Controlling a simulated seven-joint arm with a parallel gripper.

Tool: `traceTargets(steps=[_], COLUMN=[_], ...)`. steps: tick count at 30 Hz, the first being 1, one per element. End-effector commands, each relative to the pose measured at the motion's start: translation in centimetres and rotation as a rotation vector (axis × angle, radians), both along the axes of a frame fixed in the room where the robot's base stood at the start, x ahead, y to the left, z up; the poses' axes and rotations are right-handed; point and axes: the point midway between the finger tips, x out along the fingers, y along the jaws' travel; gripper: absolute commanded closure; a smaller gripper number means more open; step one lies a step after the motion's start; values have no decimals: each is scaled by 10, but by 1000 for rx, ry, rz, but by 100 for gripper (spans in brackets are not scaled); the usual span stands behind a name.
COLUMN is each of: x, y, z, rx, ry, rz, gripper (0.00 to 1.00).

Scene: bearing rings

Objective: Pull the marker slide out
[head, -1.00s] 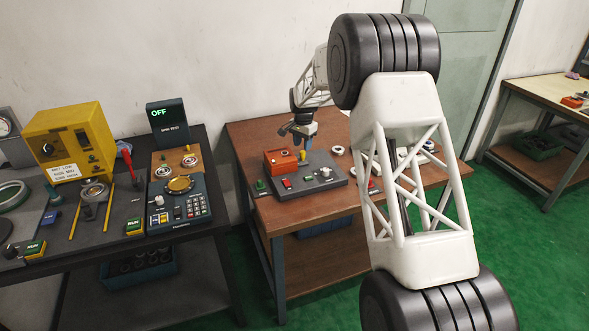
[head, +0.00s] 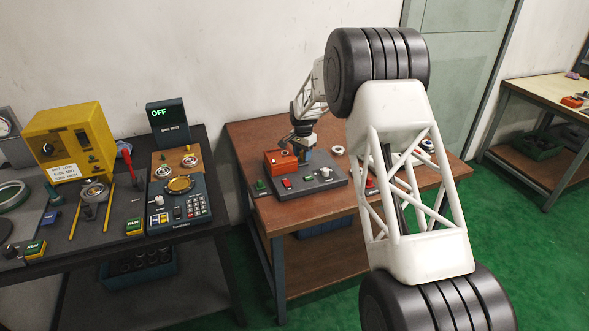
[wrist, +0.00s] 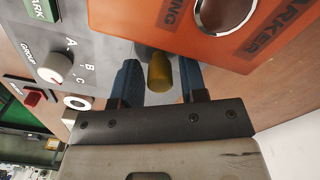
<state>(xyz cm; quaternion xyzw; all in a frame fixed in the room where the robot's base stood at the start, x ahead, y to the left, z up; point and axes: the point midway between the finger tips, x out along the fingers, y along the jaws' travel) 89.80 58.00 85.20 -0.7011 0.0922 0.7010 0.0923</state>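The orange marker unit (head: 281,161) stands on a grey panel on the middle table. Its lettering and a round opening show in the wrist view (wrist: 180,20). A yellow knob (wrist: 160,73), which looks like the slide's handle, sticks out beside the orange housing. My gripper (wrist: 160,80) is open, with one blue finger on each side of the knob and a visible gap on both sides. In the head view my gripper (head: 305,153) is low at the right end of the orange unit. The knob is not clear there, and the slide itself is hidden.
A bench with a yellow box (head: 70,130) stands left.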

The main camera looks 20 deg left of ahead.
Motion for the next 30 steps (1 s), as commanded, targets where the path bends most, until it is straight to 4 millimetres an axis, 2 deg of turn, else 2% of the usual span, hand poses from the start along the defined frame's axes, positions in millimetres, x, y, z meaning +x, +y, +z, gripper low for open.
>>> traceTargets(steps=[1, 6, 14, 30], x=[0, 0, 2, 18], y=[0, 0, -2, -18], z=[0, 0, 0, 0], rx=[0, 0, 0, 0], ry=[0, 0, 0, 0], rz=[0, 0, 0, -2], gripper=[69, 93, 93, 93])
